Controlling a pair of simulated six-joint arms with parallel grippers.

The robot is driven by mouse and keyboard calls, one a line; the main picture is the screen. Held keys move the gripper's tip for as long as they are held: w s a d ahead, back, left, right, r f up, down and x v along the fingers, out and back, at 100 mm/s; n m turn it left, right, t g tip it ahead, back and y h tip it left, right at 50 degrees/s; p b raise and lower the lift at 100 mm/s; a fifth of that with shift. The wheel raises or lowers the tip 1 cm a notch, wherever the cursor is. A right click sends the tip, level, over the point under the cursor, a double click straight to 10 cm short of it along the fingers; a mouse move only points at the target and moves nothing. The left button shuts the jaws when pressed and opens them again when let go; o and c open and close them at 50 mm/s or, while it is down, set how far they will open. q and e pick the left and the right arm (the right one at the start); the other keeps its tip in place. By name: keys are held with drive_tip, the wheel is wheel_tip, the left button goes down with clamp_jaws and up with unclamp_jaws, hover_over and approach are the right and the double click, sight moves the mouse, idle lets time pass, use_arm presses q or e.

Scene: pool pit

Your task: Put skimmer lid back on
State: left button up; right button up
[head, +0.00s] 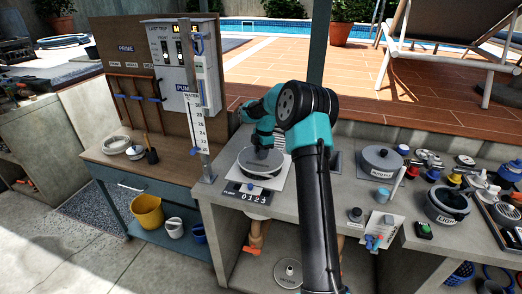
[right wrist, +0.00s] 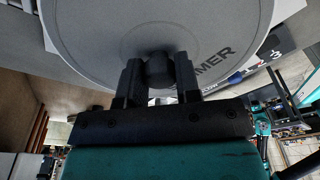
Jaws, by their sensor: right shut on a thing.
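The skimmer lid (head: 256,169) is a grey disc with dark lettering, over the pale square plate (head: 284,185) on the counter. It fills the top of the right wrist view (right wrist: 100,35), where the lettering ends in "MER". My right gripper (head: 263,153) is shut on the lid's dark central knob (right wrist: 158,70), with one finger on each side. The lid looks roughly level. It hides what is directly beneath it, so I cannot tell whether it is seated or slightly raised. My left gripper is not in view.
A post with a water scale (head: 200,110) stands close on the left. A lidded grey pot (head: 381,162) and several small parts crowd the counter to the right.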

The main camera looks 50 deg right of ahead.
drive_tip(key=shift+f, duration=0.95)
drive_tip(key=shift+f, duration=0.5)
idle(0.7)
drive_tip(key=shift+f, duration=0.25)
drive_tip(key=shift+f, duration=0.35)
idle(0.9)
drive_tip(key=o, duration=1.3)
drive_tip(key=shift+r, duration=0.1)
drive_tip(key=shift+r, duration=2.4)
